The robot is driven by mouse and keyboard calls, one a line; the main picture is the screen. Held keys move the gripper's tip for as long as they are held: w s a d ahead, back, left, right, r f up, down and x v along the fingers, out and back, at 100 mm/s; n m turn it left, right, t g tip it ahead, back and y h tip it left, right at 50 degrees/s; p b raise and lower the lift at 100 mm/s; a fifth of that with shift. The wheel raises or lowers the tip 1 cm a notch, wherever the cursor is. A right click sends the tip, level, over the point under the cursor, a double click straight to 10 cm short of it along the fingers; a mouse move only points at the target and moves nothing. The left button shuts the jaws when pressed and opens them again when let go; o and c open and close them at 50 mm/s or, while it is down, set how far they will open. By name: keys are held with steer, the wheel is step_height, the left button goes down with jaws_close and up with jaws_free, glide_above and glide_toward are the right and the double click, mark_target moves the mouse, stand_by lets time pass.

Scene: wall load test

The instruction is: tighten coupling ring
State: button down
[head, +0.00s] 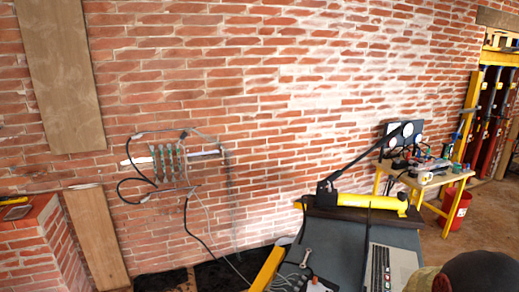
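No coupling ring can be made out at this size. A yellow hand pump (372,202) with a long black lever (368,158) slanting up to the right lies across the far end of a grey-topped bench (335,240). A cluster of green-tipped gauges (168,163) sits on a pale bar on the brick wall, with black and grey cables looping around and hanging from it. My gripper is not in view. A dark rounded shape (482,271) fills the bottom right corner; I cannot tell what it is.
A wrench (305,258) and an open laptop (389,267) lie on the bench. A yellow-legged table (425,180) with dial gauges stands right, near a red bucket (457,208). Wooden boards (62,75) rest on the wall.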

steer(key=shift+f, duration=0.3)
steer(key=shift+s+a, duration=0.2)
steer(key=shift+s, duration=0.4)
stand_by(0.7)
steer(key=shift+r, duration=0.1)
steer(key=shift+r+p, duration=0.55)
steer(key=shift+p, duration=0.05)
steer(key=shift+r+p, duration=2.45)
steer(key=shift+r, duration=0.55)
